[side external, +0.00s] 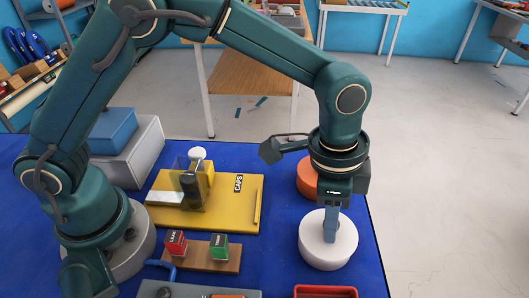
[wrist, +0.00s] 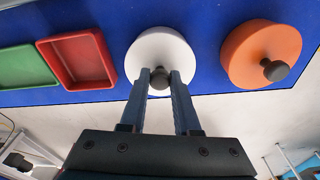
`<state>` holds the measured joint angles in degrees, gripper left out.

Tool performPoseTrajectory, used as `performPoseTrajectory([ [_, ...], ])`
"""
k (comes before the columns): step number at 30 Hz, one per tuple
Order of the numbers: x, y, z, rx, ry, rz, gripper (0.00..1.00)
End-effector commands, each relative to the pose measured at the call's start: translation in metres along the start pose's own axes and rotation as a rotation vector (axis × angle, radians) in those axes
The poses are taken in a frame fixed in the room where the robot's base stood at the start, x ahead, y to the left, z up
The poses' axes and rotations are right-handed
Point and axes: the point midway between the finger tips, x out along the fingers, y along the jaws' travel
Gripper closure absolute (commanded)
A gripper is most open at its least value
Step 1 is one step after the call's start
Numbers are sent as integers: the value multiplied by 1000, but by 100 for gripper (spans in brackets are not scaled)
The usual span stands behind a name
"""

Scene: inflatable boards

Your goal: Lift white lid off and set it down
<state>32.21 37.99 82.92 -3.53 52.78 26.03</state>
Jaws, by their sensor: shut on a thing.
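The white lid (side external: 313,246) is a round, thick disc at the right front of the blue table. In the wrist view the white lid (wrist: 160,46) shows a dark knob (wrist: 159,79). My gripper (side external: 330,236) points straight down over it. In the wrist view the fingers of my gripper (wrist: 161,82) stand on either side of the knob and are closed on it. The lid looks level. What is under it is hidden, and I cannot tell whether it is raised.
An orange round lid (wrist: 255,45) with a dark knob lies beside the white one. A red tray (wrist: 78,60) and a green tray (wrist: 25,66) lie on its other side. A yellow board (side external: 228,215) and a wooden block stand (side external: 205,257) are left. The table's right edge is close.

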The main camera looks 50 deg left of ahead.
Motion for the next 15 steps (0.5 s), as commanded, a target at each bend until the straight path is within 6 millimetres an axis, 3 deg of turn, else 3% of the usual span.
performPoseTrajectory([
  [8,-8,0,-2,0,2,-1,100],
  [15,-43,-1,-6,1,6,-3,100],
])
